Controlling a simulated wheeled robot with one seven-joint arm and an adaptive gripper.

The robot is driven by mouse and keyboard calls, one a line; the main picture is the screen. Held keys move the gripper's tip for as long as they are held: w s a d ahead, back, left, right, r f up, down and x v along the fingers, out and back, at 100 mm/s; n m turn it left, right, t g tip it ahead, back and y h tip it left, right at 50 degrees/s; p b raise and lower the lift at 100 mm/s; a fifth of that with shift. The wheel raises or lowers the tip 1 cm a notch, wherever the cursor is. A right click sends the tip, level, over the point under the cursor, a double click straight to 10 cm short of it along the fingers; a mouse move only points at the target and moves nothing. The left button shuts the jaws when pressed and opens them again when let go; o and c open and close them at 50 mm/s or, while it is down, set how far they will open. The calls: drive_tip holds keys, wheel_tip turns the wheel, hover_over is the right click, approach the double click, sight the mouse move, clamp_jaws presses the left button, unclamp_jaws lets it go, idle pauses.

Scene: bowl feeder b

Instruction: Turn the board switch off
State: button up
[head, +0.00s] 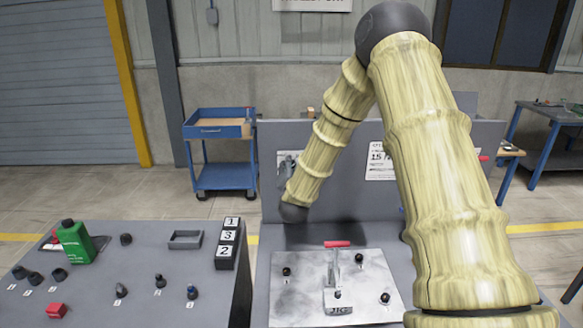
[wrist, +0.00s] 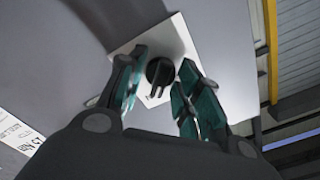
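The board switch (wrist: 160,72) is a black round rotary knob with a raised ridge, on a white plate (wrist: 176,36) fixed to the grey board. In the wrist view, the knob appears between the two teal-padded fingers of my gripper (wrist: 162,64). The fingers are open, with a visible gap on each side of the knob. I cannot tell how far the fingertips are from the plate.
Below the board lies a metal jig plate (head: 300,290) with a red-handled clamp (head: 337,244) and several black knobs. At left is a grey bench (head: 100,290) with a green bottle (head: 75,243), knobs and numbered blocks (head: 227,243). A blue cart (head: 222,150) stands behind.

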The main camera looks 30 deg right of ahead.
drive_tip(key=c, duration=0.6)
drive_tip(key=shift+d, duration=0.15)
drive_tip(key=shift+c, duration=0.4)
drive_tip(key=n+b, duration=0.3)
drive_tip(key=n, duration=0.3)
drive_tip(key=n+b, duration=0.4)
drive_tip(key=n, duration=0.2)
drive_tip(key=n+b, duration=0.3)
drive_tip(key=n, duration=0.3)
drive_tip(key=shift+s+f+b, duration=0.2)
drive_tip(key=shift+f+b, duration=0.05)
drive_tip(key=shift+b, duration=0.1)
